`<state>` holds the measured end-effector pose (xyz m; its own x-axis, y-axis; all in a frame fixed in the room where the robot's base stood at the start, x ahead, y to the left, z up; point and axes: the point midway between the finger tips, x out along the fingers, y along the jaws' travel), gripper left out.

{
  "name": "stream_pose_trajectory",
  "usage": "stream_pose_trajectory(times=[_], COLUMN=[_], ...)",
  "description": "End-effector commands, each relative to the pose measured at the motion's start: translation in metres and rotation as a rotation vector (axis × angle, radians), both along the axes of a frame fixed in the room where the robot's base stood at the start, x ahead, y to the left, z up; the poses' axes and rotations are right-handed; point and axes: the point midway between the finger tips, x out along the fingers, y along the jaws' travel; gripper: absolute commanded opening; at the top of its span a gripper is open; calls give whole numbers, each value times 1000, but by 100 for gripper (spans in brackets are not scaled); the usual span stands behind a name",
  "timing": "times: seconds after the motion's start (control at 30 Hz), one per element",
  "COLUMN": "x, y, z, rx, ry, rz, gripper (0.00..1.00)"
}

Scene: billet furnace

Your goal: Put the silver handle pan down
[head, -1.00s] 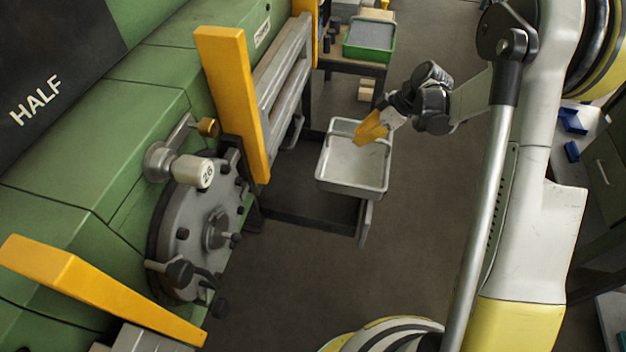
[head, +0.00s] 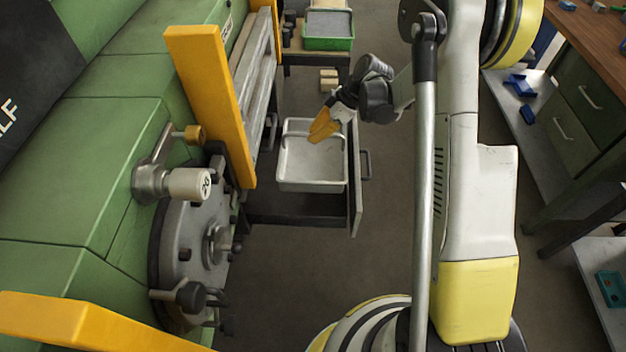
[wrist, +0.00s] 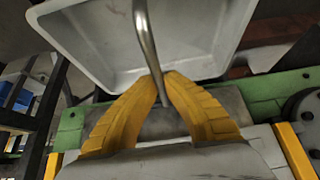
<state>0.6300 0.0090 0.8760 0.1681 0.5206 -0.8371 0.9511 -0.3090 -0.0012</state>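The silver handle pan (head: 312,183) is a pale grey rectangular pan with a bent silver bar handle, seen in the middle of the head view. My gripper (head: 322,132) has yellow fingers that reach over the pan from the upper right. In the wrist view, the fingertips (wrist: 163,80) close around the silver handle (wrist: 146,40), and the pan (wrist: 85,35) fills the top. The pan appears roughly level above a dark low shelf (head: 290,212) beside the green furnace. I cannot tell whether its underside touches that shelf.
The green furnace (head: 70,170) with yellow bars (head: 210,100) and a round grey door (head: 190,250) stands at left. A green-rimmed tray (head: 328,44) sits on a bench behind. A wooden-topped workbench (head: 590,40) is at right. Floor in front of the shelf is clear.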

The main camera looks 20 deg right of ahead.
Motion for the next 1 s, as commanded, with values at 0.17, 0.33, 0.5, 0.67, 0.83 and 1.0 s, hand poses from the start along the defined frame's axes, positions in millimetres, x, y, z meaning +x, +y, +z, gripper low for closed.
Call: stream_pose_trajectory(times=[0.17,0.33,0.5,0.67,0.83,1.0], x=[0,0,0,0,0,0], y=[0,0,0,0,0,0], z=[-25,-40,-66,-94,-107,-131], rx=[1,1,1,1,1,1], ry=[0,0,0,0,0,0], rz=[0,0,0,0,0,0], gripper=[0,0,0,0,0,0])
